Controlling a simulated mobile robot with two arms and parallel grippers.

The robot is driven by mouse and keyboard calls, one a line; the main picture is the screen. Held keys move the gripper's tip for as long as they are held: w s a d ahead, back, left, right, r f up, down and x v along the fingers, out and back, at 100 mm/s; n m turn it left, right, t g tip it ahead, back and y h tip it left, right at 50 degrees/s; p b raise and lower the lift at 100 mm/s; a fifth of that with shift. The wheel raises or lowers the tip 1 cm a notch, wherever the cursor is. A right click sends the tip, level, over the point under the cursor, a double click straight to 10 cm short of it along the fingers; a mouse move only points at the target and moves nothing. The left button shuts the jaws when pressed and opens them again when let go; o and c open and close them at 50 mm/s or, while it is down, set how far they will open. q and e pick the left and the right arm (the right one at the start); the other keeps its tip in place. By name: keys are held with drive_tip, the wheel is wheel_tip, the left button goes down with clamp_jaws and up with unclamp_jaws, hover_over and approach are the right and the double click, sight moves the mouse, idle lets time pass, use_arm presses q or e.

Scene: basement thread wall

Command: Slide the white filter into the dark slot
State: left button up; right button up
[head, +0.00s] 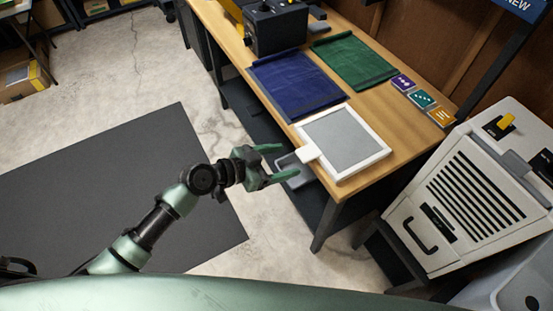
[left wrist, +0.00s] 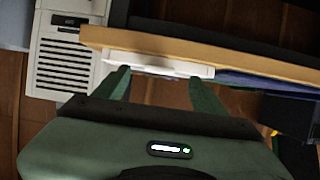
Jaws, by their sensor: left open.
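The white filter (head: 346,138), a white frame around a grey mesh panel, lies flat at the near end of the wooden table. Its white tab (head: 308,153) sticks out past the table edge toward my left gripper (head: 289,160). The gripper is open and empty, with its fingers just short of the tab. In the left wrist view the filter's white edge (left wrist: 160,66) shows beyond the open fingers (left wrist: 160,77). A white machine (head: 470,190) stands at the right with dark louvres and a small dark opening (head: 438,222); I cannot tell which is the slot. My right gripper is not seen.
The wooden table (head: 232,48) also holds a blue cloth (head: 297,82), a green cloth (head: 354,60), a dark box (head: 276,27) and coloured cards (head: 422,98). A dark mat (head: 110,190) covers the floor at the left, with free room there.

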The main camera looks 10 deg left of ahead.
sight(299, 157)
use_arm(q)
drive_tip(key=x, duration=0.5)
drive_tip(key=shift+w+d+p, duration=0.15)
drive_tip(key=shift+d+p, duration=0.1)
drive_tip(key=shift+p, duration=0.15)
drive_tip(key=shift+w+d+f, duration=0.3)
drive_tip(key=shift+d, duration=0.15)
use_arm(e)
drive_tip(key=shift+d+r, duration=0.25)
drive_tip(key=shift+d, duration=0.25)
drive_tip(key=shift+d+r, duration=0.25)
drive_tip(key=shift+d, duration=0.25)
